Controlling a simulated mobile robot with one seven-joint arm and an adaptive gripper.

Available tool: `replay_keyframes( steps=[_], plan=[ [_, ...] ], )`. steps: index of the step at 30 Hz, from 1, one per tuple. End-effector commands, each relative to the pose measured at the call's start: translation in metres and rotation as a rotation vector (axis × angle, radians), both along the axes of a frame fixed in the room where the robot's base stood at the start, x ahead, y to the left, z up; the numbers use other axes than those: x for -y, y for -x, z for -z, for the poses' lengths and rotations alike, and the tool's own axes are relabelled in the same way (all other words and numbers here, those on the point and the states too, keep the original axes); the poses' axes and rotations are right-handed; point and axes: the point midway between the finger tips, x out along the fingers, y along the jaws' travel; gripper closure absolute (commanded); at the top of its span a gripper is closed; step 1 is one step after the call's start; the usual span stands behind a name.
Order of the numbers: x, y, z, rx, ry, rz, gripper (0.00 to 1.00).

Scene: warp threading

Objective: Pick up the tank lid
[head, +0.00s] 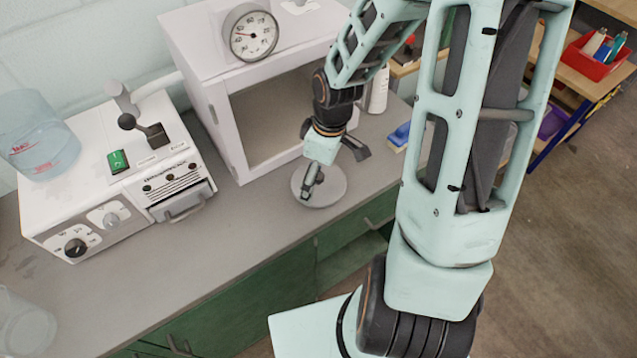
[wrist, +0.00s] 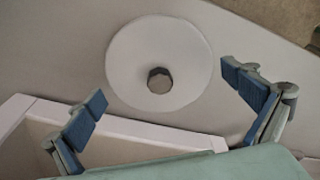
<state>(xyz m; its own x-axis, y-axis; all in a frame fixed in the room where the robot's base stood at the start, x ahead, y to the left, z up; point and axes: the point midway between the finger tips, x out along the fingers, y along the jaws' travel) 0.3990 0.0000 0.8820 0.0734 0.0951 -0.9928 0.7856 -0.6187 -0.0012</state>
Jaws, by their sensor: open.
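The tank lid is a round pale grey disc (head: 328,186) lying on the grey counter in front of the white open-fronted cabinet. In the wrist view the lid (wrist: 180,55) shows whole, with a small dark knob at its middle. My gripper (head: 335,168) is above the lid and hides part of it in the head view. In the wrist view my gripper (wrist: 178,105) is open, with one blue-padded finger on each side and nothing between the pads. The lid appears beyond the fingertips, apart from them; the exact height gap is hard to tell.
The white cabinet (head: 215,125) with a dial gauge (head: 252,34) on top stands right behind the lid. A white machine (head: 70,205) with a clear blue jug (head: 38,135) is at left. A white bottle (head: 379,90) and a blue sponge-like item (head: 400,135) are at right.

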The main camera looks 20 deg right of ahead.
Motion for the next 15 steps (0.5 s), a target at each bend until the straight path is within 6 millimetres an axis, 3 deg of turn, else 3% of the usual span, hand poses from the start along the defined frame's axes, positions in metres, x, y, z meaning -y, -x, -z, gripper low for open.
replay_keyframes(
  steps=[8,15],
  plan=[
    [-0.0005,-0.0006,0.0032,0.001,0.001,0.0,0.0],
    [-0.0003,-0.0006,0.003,0.001,0.001,0.0,0.26]
  ],
)
